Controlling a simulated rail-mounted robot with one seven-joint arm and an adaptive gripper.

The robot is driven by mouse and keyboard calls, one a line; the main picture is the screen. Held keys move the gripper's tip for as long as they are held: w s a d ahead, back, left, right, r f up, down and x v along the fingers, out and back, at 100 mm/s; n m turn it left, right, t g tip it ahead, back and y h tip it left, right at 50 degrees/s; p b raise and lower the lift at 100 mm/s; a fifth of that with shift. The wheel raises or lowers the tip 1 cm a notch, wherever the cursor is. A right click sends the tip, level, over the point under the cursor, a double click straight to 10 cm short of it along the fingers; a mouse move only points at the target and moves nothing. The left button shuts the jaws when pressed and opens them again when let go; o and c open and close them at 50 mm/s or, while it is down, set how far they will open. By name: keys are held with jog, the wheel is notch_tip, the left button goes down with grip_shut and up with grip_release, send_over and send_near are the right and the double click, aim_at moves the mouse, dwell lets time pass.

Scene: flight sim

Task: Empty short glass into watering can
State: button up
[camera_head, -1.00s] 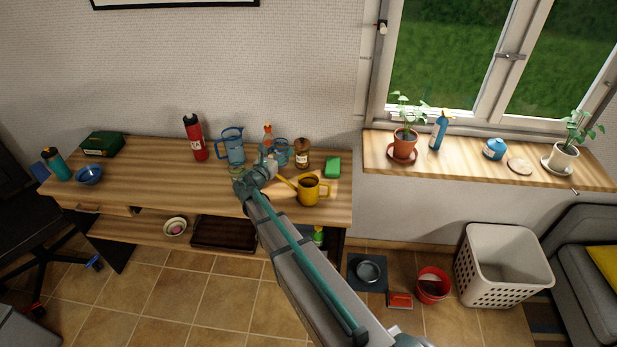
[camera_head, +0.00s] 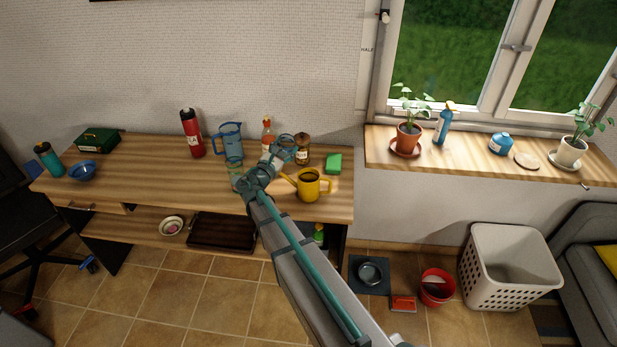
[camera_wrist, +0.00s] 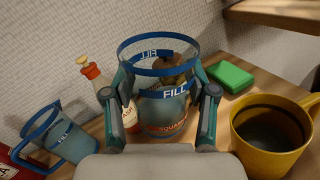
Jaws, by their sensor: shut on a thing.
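My gripper (camera_wrist: 160,100) is shut on a clear short glass (camera_wrist: 158,72) with blue bands and the word FILL. The glass looks upright, its open rim facing the wrist camera; the lower part looks bluish. In the head view the glass (camera_head: 287,141) shows above the table at the tip of my arm, partly hidden by my gripper (camera_head: 280,155). The yellow watering can (camera_head: 309,185) stands on the table, to the right and nearer than the glass. In the wrist view the can (camera_wrist: 268,135) is at the right, its open top visible and dark inside.
A brown-lidded jar (camera_head: 303,150) stands behind the glass, with an orange-capped bottle (camera_head: 267,138) to its left. A green block (camera_head: 334,163) lies behind the can.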

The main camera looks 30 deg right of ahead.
jog(key=shift+s+d+f+m+b, duration=0.15)
jog(key=shift+s+f+m+b, duration=0.25)
jog(key=shift+b, duration=0.45)
jog(key=m+b, duration=0.1)
jog(key=s+d+f+m+b, duration=0.1)
jog(key=b, duration=0.1)
jog(key=shift+s+f+m+b, duration=0.2)
jog(key=shift+m+b, duration=0.1)
jog(key=shift+m, duration=0.1)
jog(key=shift+s+f+m+h+b, duration=0.1)
jog(key=shift+m+h+b, duration=0.3)
jog(key=shift+m+b, duration=0.5)
jog(key=shift+r+m+b, duration=0.3)
jog(key=shift+m+b, duration=0.3)
jog(key=shift+m, duration=0.4)
jog(key=shift+d+f+m+g+h+b, duration=0.1)
jog(key=shift+f+m+g+h+b, duration=0.25)
jog(key=shift+m+b, duration=0.6)
jog(key=shift+s+r+m+b, duration=0.15)
jog(key=shift+r+m+b, duration=0.25)
jog(key=shift+m, duration=0.65)
jog(key=shift+s+d+r+m+g+b, duration=0.25)
jog(key=shift+s+d+m+b, duration=0.25)
jog(key=shift+m, duration=0.4)
jog(key=shift+s+f+m+h+b, duration=0.3)
jog(key=shift+f+m+b, duration=0.5)
jog(key=shift+b, duration=1.55)
